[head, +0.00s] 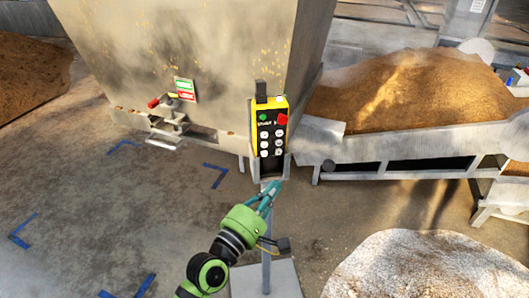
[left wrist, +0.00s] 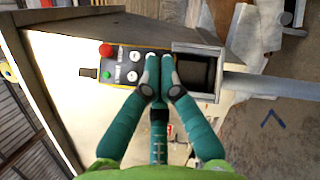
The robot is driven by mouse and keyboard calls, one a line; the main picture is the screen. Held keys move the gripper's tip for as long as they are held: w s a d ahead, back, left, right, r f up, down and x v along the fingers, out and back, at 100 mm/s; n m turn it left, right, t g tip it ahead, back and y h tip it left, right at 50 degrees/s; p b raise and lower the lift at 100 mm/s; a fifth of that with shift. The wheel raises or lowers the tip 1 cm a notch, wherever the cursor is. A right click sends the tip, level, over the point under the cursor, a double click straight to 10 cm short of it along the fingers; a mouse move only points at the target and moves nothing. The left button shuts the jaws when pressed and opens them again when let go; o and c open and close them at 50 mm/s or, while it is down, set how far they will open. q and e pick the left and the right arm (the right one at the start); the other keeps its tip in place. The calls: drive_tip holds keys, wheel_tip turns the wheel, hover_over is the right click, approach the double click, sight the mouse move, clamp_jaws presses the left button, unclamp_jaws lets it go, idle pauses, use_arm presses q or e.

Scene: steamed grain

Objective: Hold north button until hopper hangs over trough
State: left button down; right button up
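The yellow and black control pendant (head: 270,132) stands upright in a holder on a post. It has a red knob, a green button and several white buttons; I cannot read which is north. My left gripper (head: 273,187) is just below the pendant in the head view, with its fingers together and nothing visible between them. In the left wrist view its fingertips (left wrist: 161,60) overlap the end of the pendant (left wrist: 122,65) with white buttons; I cannot tell whether they touch. The large metal hopper (head: 180,50) is behind the pendant. The trough (head: 420,143) is to the right, heaped with brown grain.
Blue corner marks (head: 215,176) lie on the floor under and left of the hopper. A red-handled latch (head: 160,101) sticks out of the hopper's front. A pale grain heap (head: 425,270) is at lower right, and a brown pile (head: 30,70) at far left.

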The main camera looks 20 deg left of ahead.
sight(264, 153)
use_arm(q)
drive_tip(key=shift+w, duration=0.1)
drive_tip(key=shift+w+a+b, duration=0.5)
drive_tip(key=shift+w+a, duration=0.25)
drive_tip(key=shift+w, duration=0.5)
drive_tip(key=shift+w+a+b, duration=0.45)
drive_tip(key=shift+w+a, duration=0.25)
drive_tip(key=shift+w, duration=0.55)
drive_tip(key=shift+w+a+b, duration=0.5)
drive_tip(key=shift+w+a, duration=0.25)
drive_tip(key=shift+w, duration=0.5)
drive_tip(key=shift+w+a, duration=0.2)
drive_tip(key=shift+w, duration=0.2)
